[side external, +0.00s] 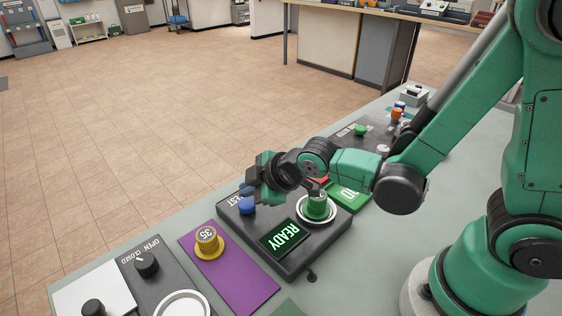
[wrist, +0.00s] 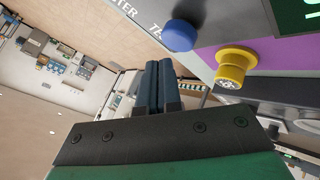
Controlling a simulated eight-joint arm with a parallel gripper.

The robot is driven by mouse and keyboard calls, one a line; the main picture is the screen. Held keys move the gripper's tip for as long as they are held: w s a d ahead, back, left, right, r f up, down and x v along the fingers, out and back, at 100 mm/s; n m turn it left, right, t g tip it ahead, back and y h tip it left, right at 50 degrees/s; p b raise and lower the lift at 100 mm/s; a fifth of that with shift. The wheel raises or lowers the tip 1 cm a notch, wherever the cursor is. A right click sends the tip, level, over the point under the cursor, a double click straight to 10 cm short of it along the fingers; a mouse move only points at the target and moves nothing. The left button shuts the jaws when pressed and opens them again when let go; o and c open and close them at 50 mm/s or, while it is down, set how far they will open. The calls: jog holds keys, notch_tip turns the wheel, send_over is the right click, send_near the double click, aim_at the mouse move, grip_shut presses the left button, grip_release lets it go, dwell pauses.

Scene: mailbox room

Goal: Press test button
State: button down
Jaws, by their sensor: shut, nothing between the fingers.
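The blue button (side external: 247,206), beside a partly hidden label ending in "EST", is on the left side of a dark console (side external: 285,262). My gripper (side external: 264,180) is just behind and above this button in the side view. In the wrist view the blue button (wrist: 180,35) is at the upper right beside a partly cut-off label. My dark gripper fingers (wrist: 159,66) are shut together with nothing between them. Their tips are below and left of the button in the picture and appear apart from it.
The console has a lit "READY" display (side external: 286,238) and a green button (side external: 316,207) in a pale ring. A yellow knob (side external: 207,240) stands on a purple panel (side external: 240,282), beside a dark panel with a black knob (side external: 147,265). Open tiled floor lies beyond the bench.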

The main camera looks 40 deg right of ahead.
aim_at(251, 204)
jog(key=shift+r, duration=2.45)
jog(key=s+d+r+m, duration=0.1)
jog(key=s+d+m, duration=0.1)
jog(key=m, duration=0.1)
jog(key=s+d+m+g+h, duration=0.1)
jog(key=s+d+m, duration=0.1)
jog(key=d+m, duration=0.1)
jog(key=s+d+r+m, duration=0.1)
jog(key=s+d+m, duration=0.2)
jog(key=m, duration=0.1)
jog(key=shift+d+r+g+h, duration=0.25)
jog(key=shift+r+g+h, duration=0.05)
jog(key=shift+r, duration=0.05)
jog(key=shift+s+d+m, duration=0.25)
jog(key=shift+s+m, duration=0.3)
jog(key=shift+m, duration=0.15)
jog(key=shift+w+r, duration=0.1)
